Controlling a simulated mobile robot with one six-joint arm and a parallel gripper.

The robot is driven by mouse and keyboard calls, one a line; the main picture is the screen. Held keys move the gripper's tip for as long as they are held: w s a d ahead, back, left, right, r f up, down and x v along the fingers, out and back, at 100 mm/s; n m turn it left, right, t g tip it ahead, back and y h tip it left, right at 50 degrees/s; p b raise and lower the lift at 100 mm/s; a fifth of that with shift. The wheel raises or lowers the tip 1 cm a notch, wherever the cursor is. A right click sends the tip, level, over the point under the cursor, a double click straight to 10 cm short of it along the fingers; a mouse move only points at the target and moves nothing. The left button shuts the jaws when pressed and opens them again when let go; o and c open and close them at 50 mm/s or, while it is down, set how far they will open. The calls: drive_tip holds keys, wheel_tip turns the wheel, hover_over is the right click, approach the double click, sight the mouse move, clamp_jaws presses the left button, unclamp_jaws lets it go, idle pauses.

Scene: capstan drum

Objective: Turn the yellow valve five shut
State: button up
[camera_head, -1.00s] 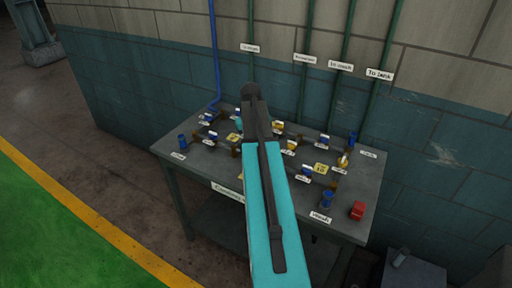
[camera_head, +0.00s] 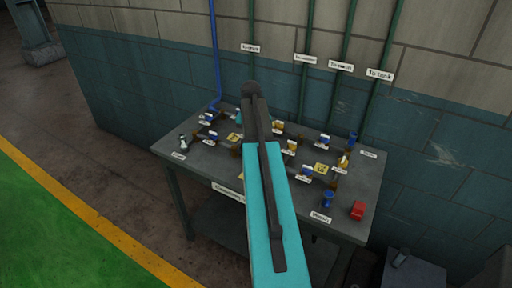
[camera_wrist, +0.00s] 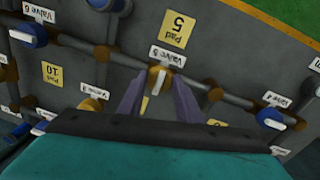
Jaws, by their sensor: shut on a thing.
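The yellow valve five (camera_wrist: 157,76) sits on a grey pipe in the wrist view, with its "Valve 5" label (camera_wrist: 168,56) just beyond it, upside down. Its pale handle bar stands roughly up and down in the picture, across the pipe. My gripper (camera_wrist: 158,88) has one dark finger on each side of this handle and is shut on it. The lower part of the handle is partly hidden between the fingers. In the head view my arm covers the gripper, and I cannot tell which yellow valve there is valve five.
A blue valve (camera_wrist: 270,118) is to the right on the same pipe, and another yellow valve (camera_wrist: 90,104) lies left of the gripper. A "Pad 5" plate (camera_wrist: 175,30) is above. The table (camera_head: 205,168) stands against the wall, with a red block (camera_head: 357,210) at its right.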

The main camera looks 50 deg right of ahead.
idle(0.3)
drive_tip(key=o, duration=1)
drive_tip(key=shift+o, duration=0.2)
drive_tip(key=shift+r, duration=0.15)
wheel_tip(320, 180, up, 14)
drive_tip(key=w+p, duration=0.1)
drive_tip(key=p, duration=0.7)
drive_tip(key=shift+a+f, duration=0.2)
drive_tip(key=shift+f, duration=0.05)
